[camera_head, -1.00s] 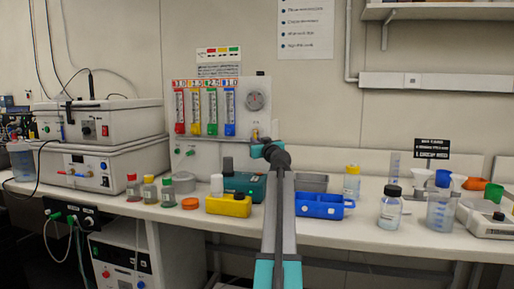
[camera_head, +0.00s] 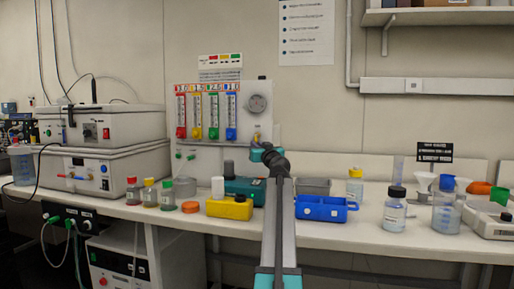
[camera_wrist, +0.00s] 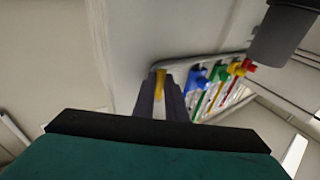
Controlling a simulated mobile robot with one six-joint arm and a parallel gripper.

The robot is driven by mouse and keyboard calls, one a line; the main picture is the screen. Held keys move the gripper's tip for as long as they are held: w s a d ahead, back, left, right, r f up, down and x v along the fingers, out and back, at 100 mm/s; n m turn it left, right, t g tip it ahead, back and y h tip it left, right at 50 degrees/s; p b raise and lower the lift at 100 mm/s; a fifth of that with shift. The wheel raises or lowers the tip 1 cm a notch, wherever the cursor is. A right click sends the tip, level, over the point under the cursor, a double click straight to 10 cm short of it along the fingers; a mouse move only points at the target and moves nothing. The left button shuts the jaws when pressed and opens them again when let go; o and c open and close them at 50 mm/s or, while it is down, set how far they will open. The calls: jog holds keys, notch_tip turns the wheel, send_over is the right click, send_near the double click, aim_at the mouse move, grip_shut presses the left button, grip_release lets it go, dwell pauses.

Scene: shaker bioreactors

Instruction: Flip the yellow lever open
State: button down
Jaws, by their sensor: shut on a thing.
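The yellow lever (camera_wrist: 160,78) shows in the wrist view between the two dark fingers of my gripper (camera_wrist: 161,92), which are shut on it. In the head view the yellow lever (camera_head: 257,137) is a small spot on the right side of the flowmeter panel (camera_head: 200,152), below the round gauge (camera_head: 257,103). My gripper (camera_head: 256,146) is at the panel there, and my arm partly hides this spot. I cannot tell the lever's exact angle.
Red, yellow, green and blue flowmeters sit left of the lever. Below are a dark teal device (camera_head: 245,188), a yellow box (camera_head: 229,208) and a blue tray (camera_head: 322,208) on the bench. Bottles (camera_head: 395,210) stand to the right.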

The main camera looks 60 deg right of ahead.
jog(key=c, duration=2.1)
grip_release()
jog(key=shift+r, duration=0.1)
jog(key=shift+s+a, duration=0.1)
jog(key=shift+a, duration=0.05)
jog(key=shift+p+v, duration=0.4)
jog(key=shift+v, duration=6.4)
